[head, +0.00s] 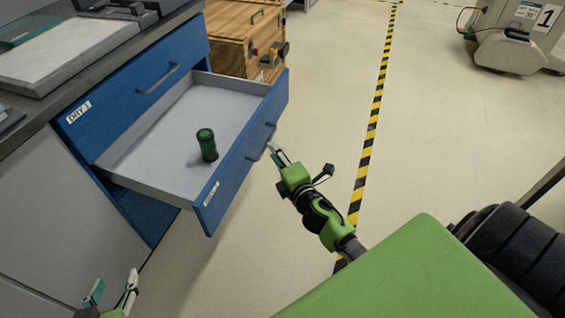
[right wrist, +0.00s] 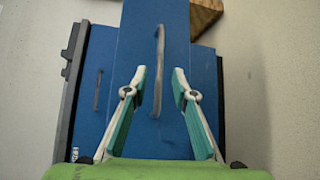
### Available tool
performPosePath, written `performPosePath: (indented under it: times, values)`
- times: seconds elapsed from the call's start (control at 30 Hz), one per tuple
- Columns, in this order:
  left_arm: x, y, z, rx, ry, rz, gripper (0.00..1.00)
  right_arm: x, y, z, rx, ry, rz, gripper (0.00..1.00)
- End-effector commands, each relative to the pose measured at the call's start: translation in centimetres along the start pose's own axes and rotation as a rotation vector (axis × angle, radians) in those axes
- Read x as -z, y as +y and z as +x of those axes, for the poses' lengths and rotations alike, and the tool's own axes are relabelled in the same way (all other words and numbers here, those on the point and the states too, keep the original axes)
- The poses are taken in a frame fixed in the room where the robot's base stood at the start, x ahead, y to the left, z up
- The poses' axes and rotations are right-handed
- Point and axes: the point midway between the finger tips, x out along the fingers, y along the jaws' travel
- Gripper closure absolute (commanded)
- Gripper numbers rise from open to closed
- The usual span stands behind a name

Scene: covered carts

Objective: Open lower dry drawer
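The lower drawer (head: 240,172) of the blue cabinet is pulled well out, showing its grey inside. My right gripper (head: 273,149) is at the handle. In the right wrist view its fingers (right wrist: 159,82) are apart, with the handle's near end in line between them; I cannot tell whether they touch it. My left gripper (head: 114,283) is open and empty at the bottom left.
The upper drawer (head: 140,80), labelled DRY 1, is shut above the open one. A worktop (head: 95,75) with equipment lies over it. A wooden crate (head: 236,38) stands behind. A black-yellow floor stripe (head: 374,115) runs along clear floor on the right. A wheeled machine (head: 510,45) stands far right.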

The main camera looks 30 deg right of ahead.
Motion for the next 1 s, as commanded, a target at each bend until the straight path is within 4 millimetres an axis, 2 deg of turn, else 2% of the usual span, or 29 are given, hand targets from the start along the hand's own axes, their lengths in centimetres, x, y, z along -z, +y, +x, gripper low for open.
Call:
performPosePath:
  times: [0.1,0.33,1.0]
  values:
    - [0.0,0.0,0.0,0.000,0.000,0.000,0.60,0.1,-0.1,-2.3,0.002,0.001,0.001,0.75]
    - [0.0,0.0,0.0,0.000,0.000,0.000,0.60,0.0,-0.1,-4.8,0.001,0.000,0.000,0.75]
    - [0.0,0.0,0.0,0.000,0.000,0.000,0.60,0.1,0.1,-5.3,0.002,-0.002,0.017,0.75]
